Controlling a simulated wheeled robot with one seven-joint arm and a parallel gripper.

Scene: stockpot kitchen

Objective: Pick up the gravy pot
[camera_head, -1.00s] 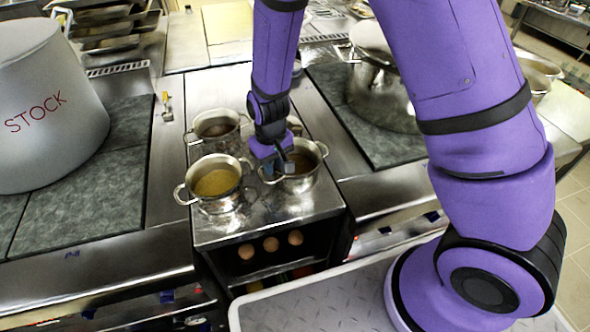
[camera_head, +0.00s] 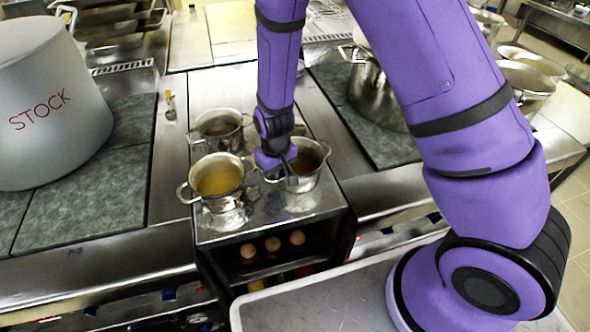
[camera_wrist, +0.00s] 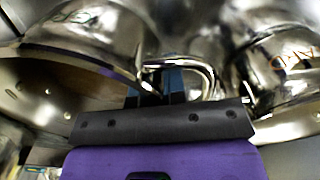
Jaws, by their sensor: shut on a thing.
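Three small metal pots with two handles each stand on the steel counter between the hobs. The front right pot (camera_head: 311,176) holds brown liquid, which matches gravy, but I cannot read its label. The front left pot (camera_head: 219,193) holds yellowish liquid. A third pot (camera_head: 218,130) with brownish contents stands behind it. My gripper (camera_head: 285,173) is at the left side of the front right pot, shut on its loop handle. The wrist view shows the shut fingers (camera_wrist: 160,88) at a shiny loop handle (camera_wrist: 196,68) between pot walls. The fingertips are partly hidden.
A large grey STOCK pot (camera_head: 45,110) stands on the left hob. Big steel pots (camera_head: 373,90) stand on the right hob. Several eggs (camera_head: 272,244) sit on the shelf below the counter. The front left pot is close beside my gripper.

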